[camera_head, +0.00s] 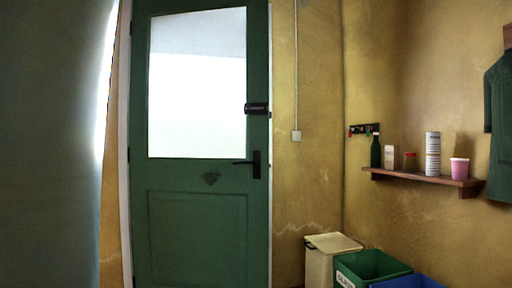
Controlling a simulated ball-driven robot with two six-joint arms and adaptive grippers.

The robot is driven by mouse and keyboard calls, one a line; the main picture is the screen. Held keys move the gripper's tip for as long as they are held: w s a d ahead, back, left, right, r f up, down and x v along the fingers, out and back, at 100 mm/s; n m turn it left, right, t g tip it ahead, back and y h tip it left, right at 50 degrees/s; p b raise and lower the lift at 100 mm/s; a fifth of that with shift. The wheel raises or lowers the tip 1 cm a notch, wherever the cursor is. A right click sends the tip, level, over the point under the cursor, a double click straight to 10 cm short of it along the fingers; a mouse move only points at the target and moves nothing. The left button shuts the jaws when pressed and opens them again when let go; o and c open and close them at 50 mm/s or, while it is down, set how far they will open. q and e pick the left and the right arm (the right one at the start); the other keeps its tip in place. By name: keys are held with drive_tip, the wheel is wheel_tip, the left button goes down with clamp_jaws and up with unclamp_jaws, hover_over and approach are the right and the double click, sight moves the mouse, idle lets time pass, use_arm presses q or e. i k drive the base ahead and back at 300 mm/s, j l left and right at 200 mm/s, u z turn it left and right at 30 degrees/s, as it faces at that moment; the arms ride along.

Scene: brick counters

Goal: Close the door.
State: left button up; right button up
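A green door (199,235) with a large bright window pane (197,105) fills the left middle of the head view. A dark lever handle (249,163) sits near its right edge. A dark lock box (256,108) is higher on that edge. A white upright strip (125,150) runs along the door's left side. I cannot tell from this view whether the door is fully shut or stands open. Neither of my grippers is in view.
A blurred dark surface (45,150) with a bright edge fills the far left. At lower right stand a cream bin (328,262), a green bin (370,265) and a blue bin (408,282). A wall shelf (410,178) holds several small containers. A dark coat (500,130) hangs at far right.

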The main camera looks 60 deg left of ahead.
sight(197, 223)
drive_tip(key=i+j+u, duration=0.1)
drive_tip(key=u, duration=0.35)
drive_tip(key=i+j+u, duration=0.2)
drive_tip(key=u, duration=0.25)
drive_tip(key=i+j+u, duration=0.15)
drive_tip(key=u, duration=0.3)
drive_tip(key=i+j+u, duration=0.1)
drive_tip(key=u, duration=0.4)
drive_tip(key=i+l, duration=0.05)
drive_tip(key=i, duration=0.05)
